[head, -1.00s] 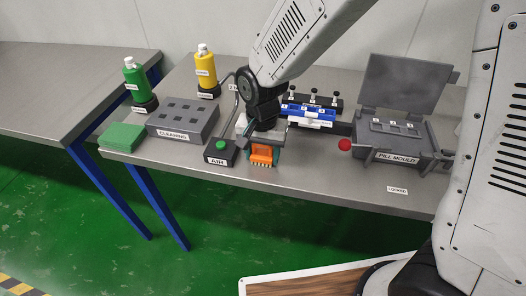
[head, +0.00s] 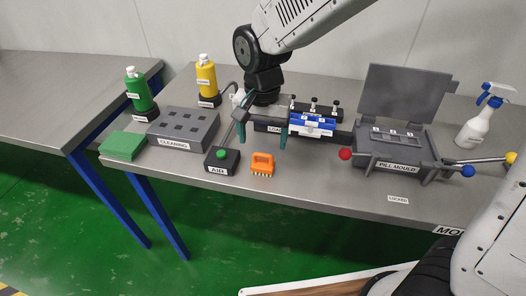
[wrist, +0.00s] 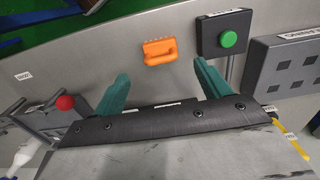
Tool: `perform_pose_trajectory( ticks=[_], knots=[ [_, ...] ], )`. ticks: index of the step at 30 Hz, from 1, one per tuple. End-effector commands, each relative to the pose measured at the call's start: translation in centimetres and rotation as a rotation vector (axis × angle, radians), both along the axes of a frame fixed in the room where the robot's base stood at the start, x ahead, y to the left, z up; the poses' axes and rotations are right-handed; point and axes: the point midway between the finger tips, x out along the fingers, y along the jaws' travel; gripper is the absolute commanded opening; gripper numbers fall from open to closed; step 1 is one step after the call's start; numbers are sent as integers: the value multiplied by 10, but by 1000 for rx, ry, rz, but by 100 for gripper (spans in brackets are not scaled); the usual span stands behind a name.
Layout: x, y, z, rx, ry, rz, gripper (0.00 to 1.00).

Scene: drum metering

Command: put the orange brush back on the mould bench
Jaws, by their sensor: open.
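The orange brush (head: 262,165) sits on the grey mould bench (head: 320,182) near its front edge, just right of the AIR box. Its bristles face down and its handle is on top. In the wrist view the orange brush (wrist: 160,51) lies beyond the fingertips, with clear bench around it. My gripper (head: 262,143) has teal fingers spread apart, behind and above the brush and not touching it. The wrist view shows the gripper (wrist: 161,74) open and empty between its fingers.
The AIR box (head: 222,161) with a green button stands left of the brush. The CLEANING block (head: 184,129), green pad (head: 122,145) and bottles are farther left. The PILL MOULD (head: 398,150) and its red knob (head: 345,154) are to the right. The front centre is clear.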

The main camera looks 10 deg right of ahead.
Motion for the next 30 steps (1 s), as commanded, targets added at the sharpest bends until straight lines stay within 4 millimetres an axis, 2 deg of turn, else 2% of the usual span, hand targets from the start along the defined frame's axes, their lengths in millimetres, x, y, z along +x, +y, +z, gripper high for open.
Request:
perform_pose_trajectory(
  ticks=[3, 6, 14, 17, 20, 23, 27, 30],
  knots=[
    [0, 0, 18, 1, -1, 0, 76],
    [0, 0, 27, 0, 0, 0, 76],
    [-1, -2, 32, 0, 0, 1, 76],
    [-4, -14, 41, 3, -6, 11, 76],
    [-17, -44, 60, 9, -21, 40, 76],
    [-41, -85, 83, 12, -41, 88, 76],
    [-87, -139, 105, 8, -68, 168, 76],
    [-122, -169, 113, 0, -86, 223, 76]
  ],
)
